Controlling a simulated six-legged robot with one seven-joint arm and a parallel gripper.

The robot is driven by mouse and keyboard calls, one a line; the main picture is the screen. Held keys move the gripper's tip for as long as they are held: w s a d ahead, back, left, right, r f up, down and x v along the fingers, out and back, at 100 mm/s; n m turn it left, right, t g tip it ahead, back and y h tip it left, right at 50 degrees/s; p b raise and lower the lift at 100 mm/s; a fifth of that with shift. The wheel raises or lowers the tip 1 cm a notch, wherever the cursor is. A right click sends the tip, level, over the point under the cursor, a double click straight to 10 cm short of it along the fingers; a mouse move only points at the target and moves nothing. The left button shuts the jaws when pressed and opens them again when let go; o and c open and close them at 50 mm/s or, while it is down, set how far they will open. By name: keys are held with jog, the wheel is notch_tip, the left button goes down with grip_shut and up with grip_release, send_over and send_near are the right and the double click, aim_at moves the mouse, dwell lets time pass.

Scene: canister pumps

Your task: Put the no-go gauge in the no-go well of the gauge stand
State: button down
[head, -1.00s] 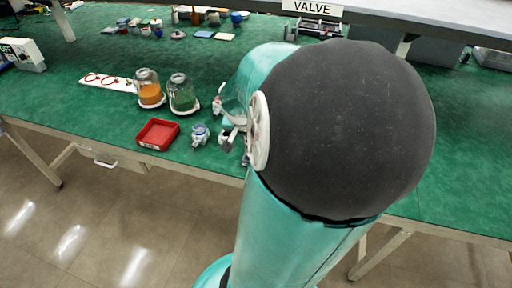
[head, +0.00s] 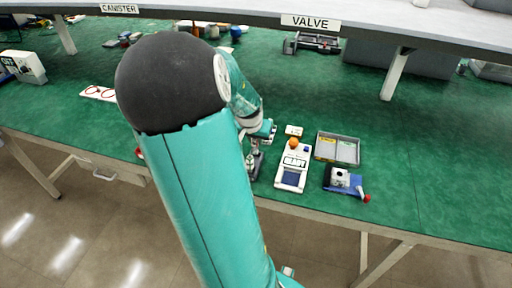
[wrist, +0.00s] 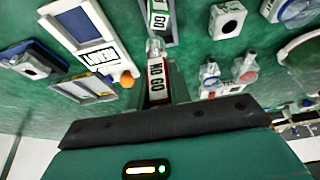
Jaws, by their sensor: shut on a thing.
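My gripper (wrist: 158,88) is at the lower middle of the wrist view, its dark fingers shut on the no-go gauge (wrist: 157,76). The gauge has a white and red NO GO label and a clear or shiny tip pointing up the picture. Just beyond the tip is a grey piece with a green and white GO label (wrist: 159,18), apparently part of the gauge stand. I cannot tell whether tip and stand touch. The no-go well is not clearly visible. In the head view my arm covers much of the gripper (head: 258,150).
A white device marked READY (head: 293,168), a grey tray (head: 338,149) and a blue fixture with a red knob (head: 345,182) stand right of my gripper. In the wrist view, a white block with a dark hole (wrist: 228,18) stands nearby.

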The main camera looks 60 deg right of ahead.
aim_at(256, 148)
jog(key=d+f, duration=0.1)
jog(key=f, duration=0.1)
jog(key=w+d+f, duration=0.1)
jog(key=d+f, duration=0.2)
jog(key=shift+w+d+f, duration=0.1)
jog(key=shift+w+f, duration=0.25)
jog(key=shift+f, duration=1.55)
jog(key=shift+f, duration=0.15)
jog(key=c, duration=1.3)
grip_release()
